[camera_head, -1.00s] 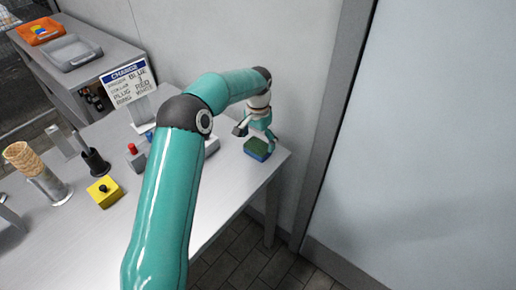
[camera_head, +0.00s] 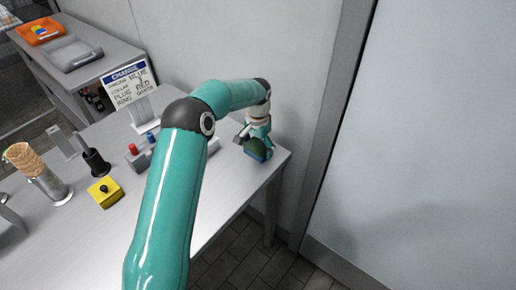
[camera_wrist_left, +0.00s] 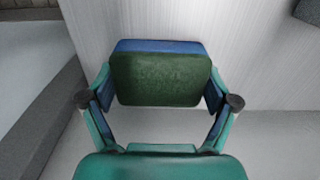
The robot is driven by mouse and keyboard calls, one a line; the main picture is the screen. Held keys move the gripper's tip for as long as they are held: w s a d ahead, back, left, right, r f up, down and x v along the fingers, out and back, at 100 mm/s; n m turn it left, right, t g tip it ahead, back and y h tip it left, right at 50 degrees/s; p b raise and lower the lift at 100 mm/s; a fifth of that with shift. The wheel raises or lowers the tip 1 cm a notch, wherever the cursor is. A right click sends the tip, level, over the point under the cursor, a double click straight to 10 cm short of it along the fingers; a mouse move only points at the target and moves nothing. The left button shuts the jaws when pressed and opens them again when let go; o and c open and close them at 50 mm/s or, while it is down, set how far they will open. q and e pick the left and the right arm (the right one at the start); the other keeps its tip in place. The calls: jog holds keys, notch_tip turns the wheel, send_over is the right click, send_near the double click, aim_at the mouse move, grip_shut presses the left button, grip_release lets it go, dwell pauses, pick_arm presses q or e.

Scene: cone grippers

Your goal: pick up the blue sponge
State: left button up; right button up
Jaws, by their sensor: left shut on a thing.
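The blue sponge (camera_head: 256,149) has a dark green face and is at the right end of the table in the head view. In the left wrist view the sponge (camera_wrist_left: 160,76) sits between the two fingers, green face towards the camera, blue edge beyond it. My left gripper (camera_head: 257,145) is shut on the sponge, its fingers touching both ends (camera_wrist_left: 160,92). The sponge looks tilted; I cannot tell whether it is clear of the table. My right gripper is not in view.
The table (camera_head: 215,175) ends just right of the sponge, near the wall.

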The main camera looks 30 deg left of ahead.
pick_arm(q)
jog(key=shift+r, duration=0.1)
jog(key=shift+r, duration=0.5)
notch_tip(320, 180, up, 9)
jog(key=shift+f, duration=0.1)
notch_tip(320, 180, up, 10)
jog(key=p, duration=0.2)
send_over(258, 146)
jog(key=shift+o, duration=0.3)
